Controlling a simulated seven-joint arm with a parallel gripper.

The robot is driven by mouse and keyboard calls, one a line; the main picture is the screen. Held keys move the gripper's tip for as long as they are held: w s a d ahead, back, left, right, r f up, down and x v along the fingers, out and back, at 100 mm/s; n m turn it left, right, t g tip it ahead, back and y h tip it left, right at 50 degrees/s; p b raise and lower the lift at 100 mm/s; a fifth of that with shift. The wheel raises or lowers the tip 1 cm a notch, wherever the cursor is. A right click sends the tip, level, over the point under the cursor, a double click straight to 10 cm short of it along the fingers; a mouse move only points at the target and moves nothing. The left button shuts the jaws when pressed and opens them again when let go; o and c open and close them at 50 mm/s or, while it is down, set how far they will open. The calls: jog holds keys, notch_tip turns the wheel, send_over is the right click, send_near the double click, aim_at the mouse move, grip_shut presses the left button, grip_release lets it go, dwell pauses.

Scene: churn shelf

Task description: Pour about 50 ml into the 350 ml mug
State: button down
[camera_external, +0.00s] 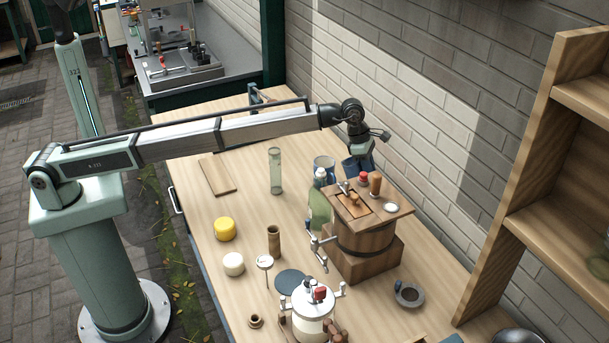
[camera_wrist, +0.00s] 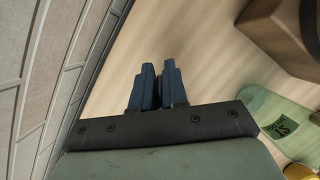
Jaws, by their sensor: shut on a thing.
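My gripper (camera_external: 358,166) is low behind the wooden churn, near the brick wall. In the wrist view its dark blue fingers (camera_wrist: 157,88) are close together, on something small and dark that I cannot make out. A blue mug-like vessel (camera_external: 323,163) stands left of my gripper, partly hidden by a green bottle with a pale top (camera_external: 319,208). The green bottle also shows in the wrist view (camera_wrist: 262,104), right of my fingers and apart from them. A tall clear cylinder (camera_external: 276,172) stands further left. No volume marking is readable.
The wooden churn (camera_external: 368,240) stands just in front of my gripper, with small items on its top. A shelf (camera_external: 540,170) rises at right. The bench's left part is mostly clear.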

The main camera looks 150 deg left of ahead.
jog(key=shift+w+a+f+g+h, duration=0.55)
jog(key=shift+w+f+g+h, duration=0.1)
jog(key=shift+f+g, duration=0.15)
jog(key=shift+w+a+f+g+h, duration=0.55)
jog(key=shift+w+f+g, duration=0.1)
jog(key=shift+f+g, duration=0.15)
